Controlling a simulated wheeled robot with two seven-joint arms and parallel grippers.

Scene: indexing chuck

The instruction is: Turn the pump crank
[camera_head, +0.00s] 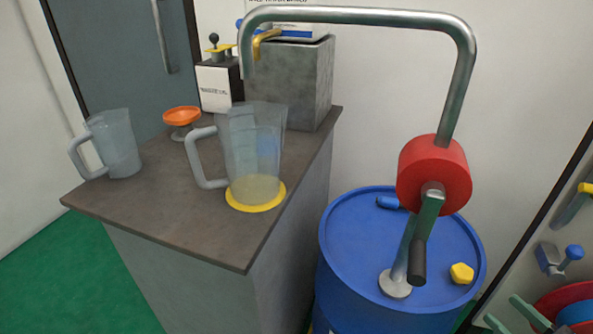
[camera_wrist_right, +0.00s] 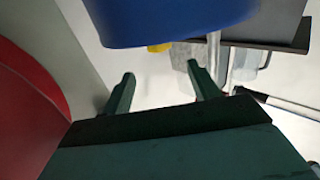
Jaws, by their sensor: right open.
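The pump has a round red body (camera_head: 434,174) with a steel spout pipe (camera_head: 370,18) that arches left and opens above a clear jug (camera_head: 250,140). The pump stands on a blue drum (camera_head: 350,245), whose side also shows in the right wrist view (camera_wrist_right: 170,18). My right gripper (camera_head: 513,317) is at the lower right, apart from the crank. Its green fingers (camera_wrist_right: 163,88) are open and empty. My left gripper is out of view.
The jug stands on a yellow disc (camera_head: 272,200) on a brown-topped counter (camera_head: 180,215). Another jug (camera_head: 120,145) and an orange dish (camera_head: 182,114) are behind it. A yellow cap (camera_head: 461,273) lies on the drum. A wall fitting with a blue knob (camera_head: 574,252) is at right.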

